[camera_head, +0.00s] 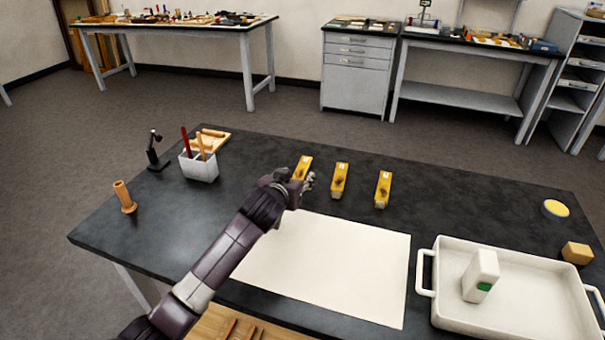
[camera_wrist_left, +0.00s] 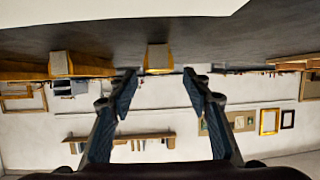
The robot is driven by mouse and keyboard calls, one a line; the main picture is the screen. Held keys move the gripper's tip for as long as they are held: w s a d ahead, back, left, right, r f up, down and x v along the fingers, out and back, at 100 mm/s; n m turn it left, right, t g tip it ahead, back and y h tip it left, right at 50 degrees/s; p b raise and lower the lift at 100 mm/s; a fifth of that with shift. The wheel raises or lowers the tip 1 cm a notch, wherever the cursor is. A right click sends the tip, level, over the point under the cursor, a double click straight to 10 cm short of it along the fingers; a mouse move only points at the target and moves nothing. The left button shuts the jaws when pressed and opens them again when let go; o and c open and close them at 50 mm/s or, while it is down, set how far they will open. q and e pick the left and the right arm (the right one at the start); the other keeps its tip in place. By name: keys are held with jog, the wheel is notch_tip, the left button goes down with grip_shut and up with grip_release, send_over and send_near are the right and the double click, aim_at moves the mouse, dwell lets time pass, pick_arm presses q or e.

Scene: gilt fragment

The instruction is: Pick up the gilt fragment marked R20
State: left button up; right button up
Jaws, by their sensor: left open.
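Three gilt fragments lie in a row on the dark table: a left one (camera_head: 304,164), a middle one (camera_head: 339,181) and a right one (camera_head: 383,190). Each has a small pale label; I cannot read which is R20. My left gripper (camera_head: 308,181) is open at the near end of the left fragment and hides part of it. In the left wrist view, which is upside down, a fragment's end (camera_wrist_left: 158,57) shows between and beyond the open fingers (camera_wrist_left: 160,76). Another fragment (camera_wrist_left: 62,64) is off to the left. My right gripper is not in view.
A cream sheet (camera_head: 340,262) lies in front of the fragments. A white tray (camera_head: 450,312) with a white block (camera_head: 481,275) is at right. A white pen cup (camera_head: 199,167), a small black stand (camera_head: 155,155) and a wooden piece (camera_head: 124,198) stand at left.

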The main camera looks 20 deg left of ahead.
aim_at(301, 172)
pick_arm(q)
jog(key=shift+w+f, duration=0.15)
jog(key=shift+w, duration=0.2)
jog(key=shift+x, duration=2.2)
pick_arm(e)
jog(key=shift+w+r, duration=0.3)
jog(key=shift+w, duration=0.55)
pick_arm(q)
grip_shut()
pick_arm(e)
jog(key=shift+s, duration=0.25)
